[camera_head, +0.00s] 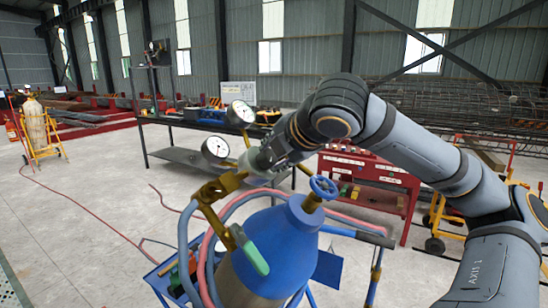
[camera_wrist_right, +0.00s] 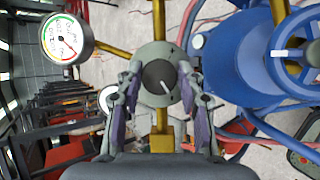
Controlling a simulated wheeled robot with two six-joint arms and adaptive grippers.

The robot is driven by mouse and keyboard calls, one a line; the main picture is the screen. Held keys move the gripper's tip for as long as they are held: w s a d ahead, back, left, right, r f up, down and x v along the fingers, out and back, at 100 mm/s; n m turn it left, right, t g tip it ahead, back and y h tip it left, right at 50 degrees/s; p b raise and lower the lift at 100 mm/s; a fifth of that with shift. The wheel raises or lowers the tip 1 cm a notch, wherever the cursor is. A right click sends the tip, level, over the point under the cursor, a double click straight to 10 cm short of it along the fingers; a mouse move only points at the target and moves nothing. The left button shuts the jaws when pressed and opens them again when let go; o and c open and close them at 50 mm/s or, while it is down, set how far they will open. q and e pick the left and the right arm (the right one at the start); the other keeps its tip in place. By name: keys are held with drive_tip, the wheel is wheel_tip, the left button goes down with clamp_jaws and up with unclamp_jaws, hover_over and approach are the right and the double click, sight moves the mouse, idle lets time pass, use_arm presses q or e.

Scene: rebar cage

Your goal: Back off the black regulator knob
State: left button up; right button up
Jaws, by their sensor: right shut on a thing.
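The black regulator knob (camera_wrist_right: 155,73) faces the right wrist camera, with a short white mark on it that points down and right. It sits on a round grey regulator body (camera_wrist_right: 159,100) with brass fittings. My right gripper (camera_wrist_right: 160,85) has its two fingers on opposite sides of the knob and is shut on it. In the head view my right gripper (camera_head: 277,153) reaches the regulator from the right, and its fingers hide the knob. Two white gauges, an upper one (camera_head: 240,113) and a lower one (camera_head: 216,148), stand on the regulator. My left gripper is not in view.
A blue gas cylinder (camera_head: 284,245) with a blue valve wheel (camera_head: 323,187) stands close below the gripper. Red and blue hoses and a green-handled torch (camera_head: 250,252) hang beside it. A red tool cabinet (camera_head: 370,180) and a dark workbench (camera_head: 190,125) stand behind.

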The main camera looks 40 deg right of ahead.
drive_tip(key=o, duration=1.2)
drive_tip(key=shift+s+r, duration=0.15)
drive_tip(key=v, duration=1.1)
drive_tip(key=shift+s+a+r, duration=0.1)
drive_tip(key=shift+s+r, duration=0.1)
drive_tip(key=shift+s, duration=0.15)
